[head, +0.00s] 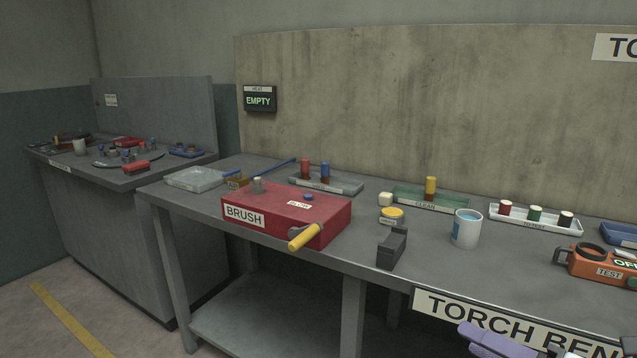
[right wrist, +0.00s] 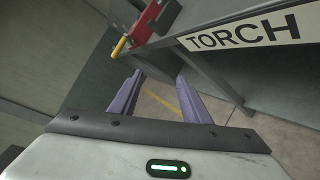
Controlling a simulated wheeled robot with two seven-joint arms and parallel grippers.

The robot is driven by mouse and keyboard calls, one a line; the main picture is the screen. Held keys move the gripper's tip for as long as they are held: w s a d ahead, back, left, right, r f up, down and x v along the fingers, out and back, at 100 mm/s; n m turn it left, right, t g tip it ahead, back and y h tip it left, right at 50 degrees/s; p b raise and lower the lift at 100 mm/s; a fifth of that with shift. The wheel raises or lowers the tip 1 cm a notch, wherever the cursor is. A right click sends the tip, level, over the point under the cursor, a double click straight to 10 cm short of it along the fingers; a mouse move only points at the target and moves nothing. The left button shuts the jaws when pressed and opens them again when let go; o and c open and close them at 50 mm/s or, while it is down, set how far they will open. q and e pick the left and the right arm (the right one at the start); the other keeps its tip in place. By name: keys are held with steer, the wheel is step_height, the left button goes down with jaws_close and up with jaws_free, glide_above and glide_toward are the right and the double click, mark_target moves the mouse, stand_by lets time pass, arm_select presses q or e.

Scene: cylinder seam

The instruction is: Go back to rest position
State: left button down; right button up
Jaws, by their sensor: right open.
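My right gripper (head: 508,341) shows its purple fingers at the bottom right of the head view, in front of the bench's TORCH BENCH sign (head: 520,318). Its arm is cut off by the frame edge. In the right wrist view the two purple fingers (right wrist: 160,78) stand apart with nothing between them. Beyond them are the bench edge, legs and floor. My left gripper is in neither view.
A second bench (head: 110,178) stands at left. Floor in front is open.

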steer(key=s+a+f+m+t+h, duration=0.1)
steer(key=s+f+m+h, duration=0.25)
steer(key=f+m, duration=0.65)
steer(key=s+f+m+t+h, duration=0.1)
steer(key=s+f+m+h, duration=0.25)
steer(key=f+m, duration=0.55)
steer(key=s+a+f+m+g, duration=0.6)
steer(key=s+a+f+m, duration=0.3)
steer(key=s+f, duration=0.2)
steer(key=shift+s+f+y, duration=0.3)
steer(key=shift+s+y, duration=0.1)
steer(key=shift+s, duration=0.4)
